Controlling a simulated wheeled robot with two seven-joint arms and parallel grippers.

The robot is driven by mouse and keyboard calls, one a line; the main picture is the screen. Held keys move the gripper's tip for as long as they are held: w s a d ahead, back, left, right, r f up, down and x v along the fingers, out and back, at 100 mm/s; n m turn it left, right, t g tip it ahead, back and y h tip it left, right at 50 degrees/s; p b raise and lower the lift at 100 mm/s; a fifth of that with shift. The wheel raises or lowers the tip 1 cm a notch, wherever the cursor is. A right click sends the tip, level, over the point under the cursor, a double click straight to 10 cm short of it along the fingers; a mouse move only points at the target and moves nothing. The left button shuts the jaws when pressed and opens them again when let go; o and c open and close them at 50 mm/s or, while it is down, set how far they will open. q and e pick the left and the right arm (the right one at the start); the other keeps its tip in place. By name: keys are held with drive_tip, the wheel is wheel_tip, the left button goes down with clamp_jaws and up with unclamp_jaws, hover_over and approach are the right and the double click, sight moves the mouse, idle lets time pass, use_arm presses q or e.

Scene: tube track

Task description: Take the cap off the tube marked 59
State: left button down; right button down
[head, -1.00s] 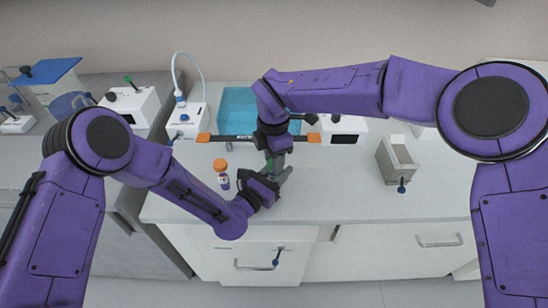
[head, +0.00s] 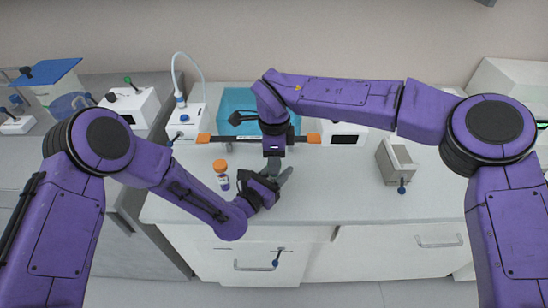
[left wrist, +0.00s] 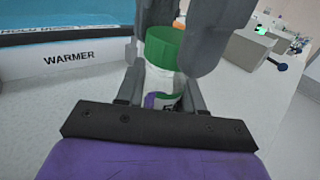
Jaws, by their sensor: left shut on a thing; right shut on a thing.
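A tube (left wrist: 163,78) with a green cap (left wrist: 164,48) and a white and purple label stands between my left gripper's fingers in the left wrist view. Part of a dark mark shows on the label, but I cannot read the number. My left gripper (head: 278,178) is shut on the tube's body. My right gripper (head: 274,160) comes down from above. In the left wrist view its grey fingers (left wrist: 188,30) are at the cap, shut on it. A pale stretch of tube shows below the cap. I cannot tell whether the cap is seated or lifted. In the head view the hands mostly hide the tube.
An orange-capped bottle (head: 221,175) stands just left of my left gripper. A blue warmer bath (head: 238,100) is behind the hands; its WARMER label shows in the left wrist view (left wrist: 70,58). A grey box (head: 397,160) stands to the right. The counter between is clear.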

drive_tip(key=shift+r, duration=0.15)
idle(0.5)
drive_tip(key=shift+r, duration=0.95)
drive_tip(key=shift+r, duration=2.05)
use_arm(q)
drive_tip(key=c, duration=0.6)
unclamp_jaws()
use_arm(e)
drive_tip(key=shift+f, duration=0.1)
use_arm(q)
drive_tip(key=shift+s, duration=0.1)
